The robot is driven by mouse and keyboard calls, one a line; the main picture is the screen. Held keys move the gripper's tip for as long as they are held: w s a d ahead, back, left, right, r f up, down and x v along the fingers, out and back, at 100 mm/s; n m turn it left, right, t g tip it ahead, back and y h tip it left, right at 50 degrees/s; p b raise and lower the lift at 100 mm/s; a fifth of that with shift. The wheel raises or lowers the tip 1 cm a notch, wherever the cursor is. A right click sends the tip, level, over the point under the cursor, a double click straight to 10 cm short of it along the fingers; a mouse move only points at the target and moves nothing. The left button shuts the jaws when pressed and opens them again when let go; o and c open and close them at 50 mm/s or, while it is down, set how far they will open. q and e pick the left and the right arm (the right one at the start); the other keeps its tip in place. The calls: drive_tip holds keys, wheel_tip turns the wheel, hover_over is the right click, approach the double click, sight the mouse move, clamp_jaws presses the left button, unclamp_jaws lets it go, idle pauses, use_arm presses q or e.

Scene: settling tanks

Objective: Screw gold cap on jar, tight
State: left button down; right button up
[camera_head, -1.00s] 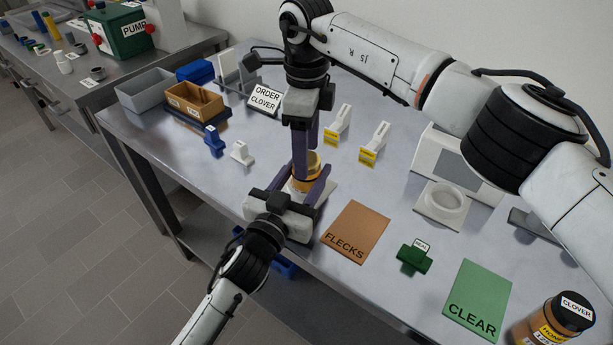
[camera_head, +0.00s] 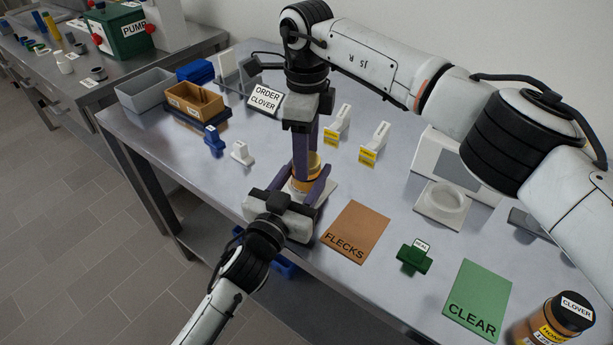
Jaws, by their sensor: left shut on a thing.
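The jar (camera_head: 303,184) stands near the front edge of the table, with amber-gold showing at its top; its lower part is hidden by my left gripper. My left gripper (camera_head: 302,186) comes from the front and is shut on the jar, one purple finger on each side. The gold cap (camera_head: 315,162) appears at the jar's top, partly covered by purple fingers. My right gripper (camera_head: 306,168) points straight down from above, its fingers at the cap. Whether they grip it or stand slightly apart from it is not clear, nor is how the cap sits on the jar.
An orange FLECKS mat (camera_head: 356,232), a green SEAL piece (camera_head: 413,259) and a green CLEAR mat (camera_head: 478,295) lie to the right. A CLOVER jar (camera_head: 553,322) stands at the lower right. Yellow-labelled white holders (camera_head: 372,148) and an ORDER CLOVER sign (camera_head: 264,99) stand behind.

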drive_tip(key=shift+o, duration=0.9)
wheel_tip(320, 180, up, 12)
use_arm(q)
drive_tip(key=c, duration=0.8)
unclamp_jaws()
drive_tip(key=shift+c, duration=0.2)
drive_tip(key=v, duration=1)
drive_tip(key=shift+s+a, duration=0.1)
drive_tip(key=shift+s, duration=0.05)
use_arm(e)
drive_tip(key=shift+f, duration=0.15)
